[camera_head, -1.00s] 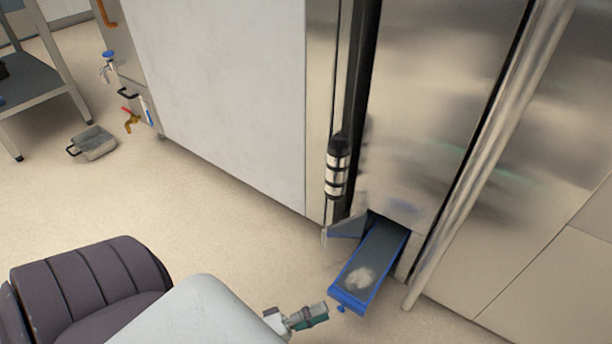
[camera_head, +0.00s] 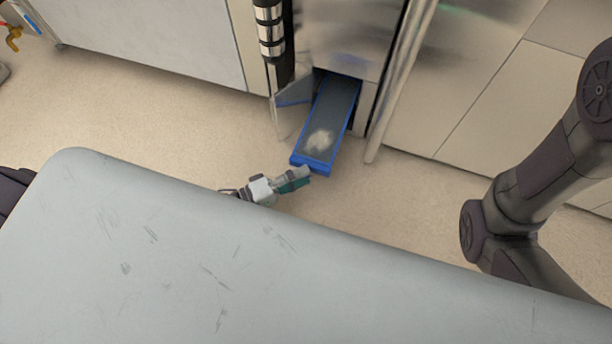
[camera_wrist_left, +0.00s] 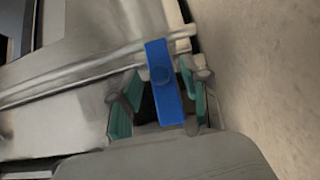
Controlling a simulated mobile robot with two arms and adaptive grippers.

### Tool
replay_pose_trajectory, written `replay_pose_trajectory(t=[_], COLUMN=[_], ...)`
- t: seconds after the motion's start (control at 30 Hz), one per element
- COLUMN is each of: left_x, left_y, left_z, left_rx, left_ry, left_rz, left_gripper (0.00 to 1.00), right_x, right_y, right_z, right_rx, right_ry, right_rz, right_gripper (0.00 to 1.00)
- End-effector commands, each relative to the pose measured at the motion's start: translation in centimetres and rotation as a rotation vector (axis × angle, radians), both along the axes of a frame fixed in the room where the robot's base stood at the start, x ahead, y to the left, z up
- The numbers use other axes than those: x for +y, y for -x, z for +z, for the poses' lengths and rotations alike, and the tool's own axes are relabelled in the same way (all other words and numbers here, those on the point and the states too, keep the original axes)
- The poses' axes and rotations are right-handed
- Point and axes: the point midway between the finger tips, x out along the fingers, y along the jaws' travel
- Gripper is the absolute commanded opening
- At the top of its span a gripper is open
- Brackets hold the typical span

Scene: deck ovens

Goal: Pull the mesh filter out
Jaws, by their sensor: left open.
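The mesh filter (camera_head: 330,116) is a long blue-framed tray with a grey mesh and a pale clump of lint on it. It sticks out of a low slot in the steel cabinet, its far end hidden inside. My left gripper (camera_head: 292,180) is just in front of the filter's near end, at its left corner. In the left wrist view the filter's blue front (camera_wrist_left: 165,85), with a round knob, shows between the two green-padded fingers of my open left gripper (camera_wrist_left: 160,100). I cannot tell whether they touch it. My right gripper is out of view.
A small open flap (camera_head: 291,100) stands left of the slot. A vertical steel bar (camera_head: 400,85) runs down to its right. A black-and-steel cylinder (camera_head: 270,30) is above the flap. The floor (camera_head: 400,195) in front of the cabinet is clear.

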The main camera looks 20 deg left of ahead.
Motion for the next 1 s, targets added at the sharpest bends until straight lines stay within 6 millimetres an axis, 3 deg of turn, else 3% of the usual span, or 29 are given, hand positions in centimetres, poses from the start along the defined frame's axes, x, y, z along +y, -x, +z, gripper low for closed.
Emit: replay_pose_trajectory(t=[0.13,0.47,0.77,1.0], left_x=[-1.07,-1.32,-1.30,-1.28], left_y=[-0.89,-1.16,-1.14,-1.12], left_z=[-0.11,0.03,0.01,0.00], left_rx=[-0.001,0.001,0.001,0.001], left_ry=[0.001,0.000,0.000,0.000], left_rz=[-0.001,0.000,0.000,0.000], left_gripper=[0.47,0.47,0.00,0.00], right_x=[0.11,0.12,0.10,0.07], right_y=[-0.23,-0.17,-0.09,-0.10], right_z=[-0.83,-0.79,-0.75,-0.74], right_rx=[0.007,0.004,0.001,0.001], right_ry=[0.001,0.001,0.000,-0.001], right_rz=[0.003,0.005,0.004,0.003], right_gripper=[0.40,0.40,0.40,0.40])
